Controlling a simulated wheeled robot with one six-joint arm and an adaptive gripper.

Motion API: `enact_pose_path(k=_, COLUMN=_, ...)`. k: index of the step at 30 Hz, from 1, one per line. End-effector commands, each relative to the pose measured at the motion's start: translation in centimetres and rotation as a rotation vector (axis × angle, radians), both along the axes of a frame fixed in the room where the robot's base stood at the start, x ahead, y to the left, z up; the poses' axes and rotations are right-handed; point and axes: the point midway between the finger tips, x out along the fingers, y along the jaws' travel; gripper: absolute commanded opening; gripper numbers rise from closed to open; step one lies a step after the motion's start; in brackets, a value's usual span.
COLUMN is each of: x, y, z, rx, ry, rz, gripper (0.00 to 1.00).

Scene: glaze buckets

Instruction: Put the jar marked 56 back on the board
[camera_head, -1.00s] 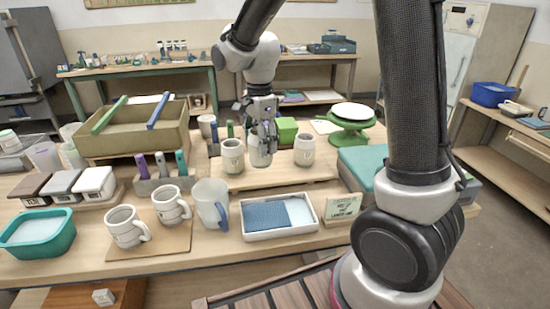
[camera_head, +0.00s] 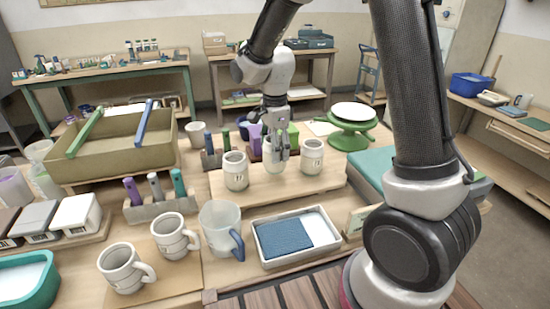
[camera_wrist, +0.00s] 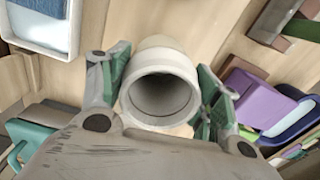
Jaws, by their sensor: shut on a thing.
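A pale grey jar (camera_head: 269,157) is between the fingers of my gripper (camera_head: 276,150), mostly hidden by them in the head view. In the wrist view the jar (camera_wrist: 161,92) shows its round open mouth, with a green-padded finger of my gripper (camera_wrist: 160,88) on each side. No number on it can be read. The wooden board (camera_head: 285,186) lies beneath it. I cannot tell whether the jar's base touches the board. Two similar jars stand upright on the board, a left jar (camera_head: 236,172) and a right jar (camera_head: 312,158), with the held jar between them.
Behind the board are a purple box (camera_head: 255,138) and a green box (camera_head: 292,133). A green turntable (camera_head: 350,138) stands at the back right. In front are a white tray (camera_head: 262,262), a clear pitcher (camera_head: 221,220) and two mugs, one (camera_head: 174,238) nearer the board.

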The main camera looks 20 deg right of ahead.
Motion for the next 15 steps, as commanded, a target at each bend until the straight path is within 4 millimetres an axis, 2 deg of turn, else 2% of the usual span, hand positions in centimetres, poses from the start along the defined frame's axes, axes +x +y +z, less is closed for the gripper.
enact_pose_path(k=6, x=-0.1, y=0.0, z=-3.0, rx=-0.001, ry=0.003, rz=0.000, gripper=0.29)
enact_pose_path(k=15, x=0.0, y=0.0, z=-3.2, rx=0.000, ry=0.000, rz=0.000, gripper=0.29)
